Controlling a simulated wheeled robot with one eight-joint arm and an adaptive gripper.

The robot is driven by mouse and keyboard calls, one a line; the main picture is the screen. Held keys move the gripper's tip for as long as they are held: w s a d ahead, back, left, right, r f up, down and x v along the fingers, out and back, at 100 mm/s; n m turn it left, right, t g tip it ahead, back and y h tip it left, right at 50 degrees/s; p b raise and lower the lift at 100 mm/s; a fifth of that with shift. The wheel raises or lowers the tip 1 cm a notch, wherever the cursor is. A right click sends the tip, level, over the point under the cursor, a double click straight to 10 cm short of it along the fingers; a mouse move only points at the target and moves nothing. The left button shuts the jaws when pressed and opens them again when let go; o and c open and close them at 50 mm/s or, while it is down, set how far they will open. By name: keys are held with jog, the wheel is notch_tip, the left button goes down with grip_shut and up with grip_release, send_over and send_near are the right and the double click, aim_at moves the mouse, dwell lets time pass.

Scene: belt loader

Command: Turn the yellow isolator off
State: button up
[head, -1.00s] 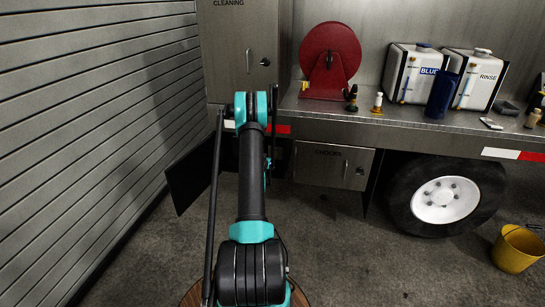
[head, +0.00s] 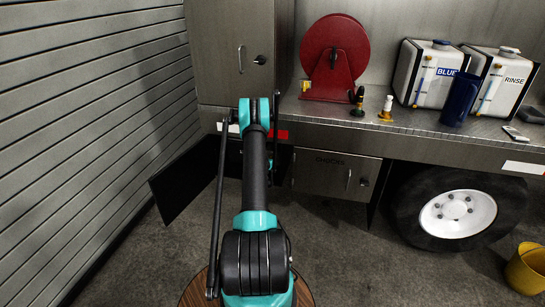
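I cannot pick out a yellow isolator for certain in the head view. A small yellow part (head: 305,87) shows at the left of the red reel, too small to make out. Two small fittings stand on the steel deck right of the reel: a black-topped one (head: 357,101) and a white-topped one with a yellowish base (head: 386,108). My arm reaches forward from the bottom middle to a teal joint in front of the deck's left end. My gripper is not visible.
The red reel (head: 335,55), two white tanks and a blue bottle (head: 460,100) stand on the deck (head: 430,125). Below are a chocks locker (head: 335,175) and a wheel (head: 457,213). A yellow bucket (head: 527,269) stands right. A shutter wall (head: 85,130) runs along the left.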

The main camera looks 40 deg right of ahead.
jog(key=shift+w+d+f, duration=0.1)
jog(key=shift+w+d, duration=0.05)
jog(key=shift+d, duration=0.05)
grip_shut()
jog(key=shift+w+a, duration=0.1)
dwell(0.4)
jog(key=n+g+h, duration=0.1)
jog(key=n, duration=0.1)
jog(key=w+a+f+n+g+h, duration=0.1)
jog(key=n+h, duration=0.1)
jog(key=n, duration=0.1)
jog(key=n+g+h, duration=0.1)
jog(key=n, duration=0.2)
jog(key=shift+w+a+f+h, duration=0.15)
jog(key=shift+w+h, duration=0.1)
jog(key=shift+h, duration=0.05)
dwell(0.6)
